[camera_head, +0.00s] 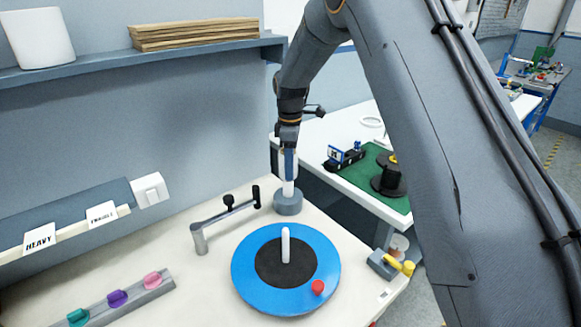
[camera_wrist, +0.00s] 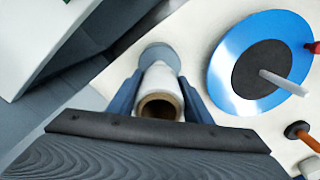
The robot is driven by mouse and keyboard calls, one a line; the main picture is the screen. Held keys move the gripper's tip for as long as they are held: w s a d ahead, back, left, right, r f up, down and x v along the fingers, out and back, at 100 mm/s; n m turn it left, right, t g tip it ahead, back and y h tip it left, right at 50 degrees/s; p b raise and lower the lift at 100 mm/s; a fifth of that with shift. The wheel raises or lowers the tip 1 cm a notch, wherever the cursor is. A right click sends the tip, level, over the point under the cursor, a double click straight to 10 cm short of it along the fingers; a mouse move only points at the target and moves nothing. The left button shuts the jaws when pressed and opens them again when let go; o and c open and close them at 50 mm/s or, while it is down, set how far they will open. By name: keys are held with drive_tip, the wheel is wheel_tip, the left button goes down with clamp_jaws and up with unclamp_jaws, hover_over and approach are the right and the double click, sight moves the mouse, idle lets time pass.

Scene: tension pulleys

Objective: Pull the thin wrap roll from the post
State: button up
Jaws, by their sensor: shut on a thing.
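The thin wrap roll (camera_wrist: 164,78) is a white tube with a brown cardboard core, its open end facing the camera in the wrist view. My gripper (camera_wrist: 160,92) has its blue fingers on both sides of the roll, shut on it. In the head view my gripper (camera_head: 289,163) points down above a round grey base (camera_head: 288,204) at the back of the bench. A narrow white upright piece (camera_head: 288,188) shows between gripper and base; it looks like the post. I cannot tell how much of the post is inside the roll.
A blue turntable (camera_head: 250,285) with a black centre, white peg and red knob lies in front. A grey crank arm (camera_head: 228,213) stands to the left. A yellow-handled clamp (camera_head: 390,264) sits at the right edge. A second table with a green mat (camera_head: 368,172) is behind right.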

drive_tip(key=shift+r, duration=0.1)
idle(0.5)
drive_tip(key=shift+r+p, duration=0.75)
drive_tip(key=shift+r, duration=0.9)
drive_tip(key=shift+r+p, duration=0.55)
drive_tip(key=shift+r, duration=0.75)
drive_tip(key=shift+r, duration=0.1)
drive_tip(key=shift+r+p, duration=0.85)
drive_tip(key=shift+r, duration=1.05)
